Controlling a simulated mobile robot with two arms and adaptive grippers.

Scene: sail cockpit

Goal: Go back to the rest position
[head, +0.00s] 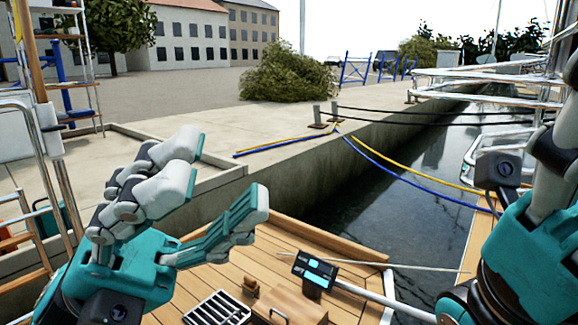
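My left gripper (222,182) is raised in front of the wooden deck at the left of the head view. Its grey and teal fingers are spread apart, with nothing between them. My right gripper (530,215) is at the right edge, and its fingers are largely cut off by the frame. I cannot tell whether it is open or holds anything.
Below are the wooden deck (345,275), a white grate (217,309), a wooden box (290,306) and a display (314,270) beside a pale bar. Blue and yellow ropes (400,172) cross the water to the quay (345,135). Metal rails stand at far left.

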